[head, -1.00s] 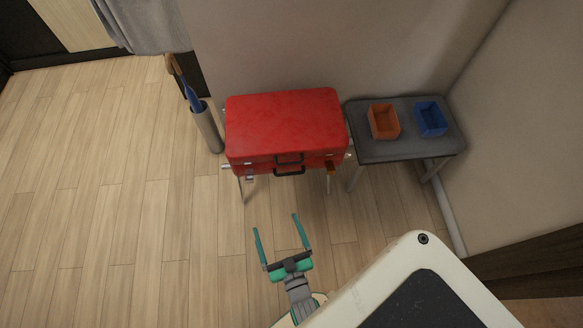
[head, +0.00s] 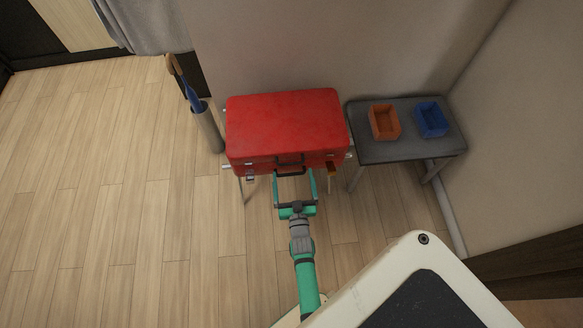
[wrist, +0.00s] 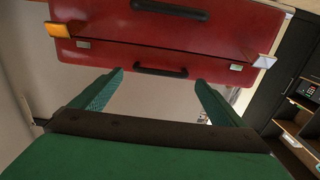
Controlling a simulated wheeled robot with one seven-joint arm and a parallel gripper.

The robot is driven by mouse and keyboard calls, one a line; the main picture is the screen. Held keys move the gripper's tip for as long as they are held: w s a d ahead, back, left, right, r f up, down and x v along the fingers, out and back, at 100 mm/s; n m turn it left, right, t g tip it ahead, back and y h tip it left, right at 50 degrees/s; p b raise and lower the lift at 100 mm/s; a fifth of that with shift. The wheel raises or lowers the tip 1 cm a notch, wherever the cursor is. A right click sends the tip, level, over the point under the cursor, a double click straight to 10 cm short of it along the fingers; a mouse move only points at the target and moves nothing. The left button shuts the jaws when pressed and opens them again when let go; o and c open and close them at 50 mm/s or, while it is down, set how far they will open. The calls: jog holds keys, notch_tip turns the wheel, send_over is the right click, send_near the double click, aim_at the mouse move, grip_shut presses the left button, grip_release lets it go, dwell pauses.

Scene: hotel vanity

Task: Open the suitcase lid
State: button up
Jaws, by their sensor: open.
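The red suitcase (head: 286,124) rests on a stand against the wall, its lid down. Its front face fills the upper part of the wrist view (wrist: 205,48). Two dark handles show on the front: one handle (wrist: 168,10) at the top and another handle (wrist: 160,71) below it in the wrist view. A metal latch (wrist: 264,61) sticks out on one side and an orange-tinted tab (wrist: 57,30) on the other. My gripper (head: 294,172) is open and empty, just in front of the suitcase. Its fingers lie either side of the lower handle in the wrist view; contact cannot be told.
A dark side table (head: 408,147) to the right holds an orange box (head: 384,122) and a blue box (head: 431,119). The wooden floor (head: 110,220) at left is clear.

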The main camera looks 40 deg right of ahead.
jog(key=shift+x, duration=2.15)
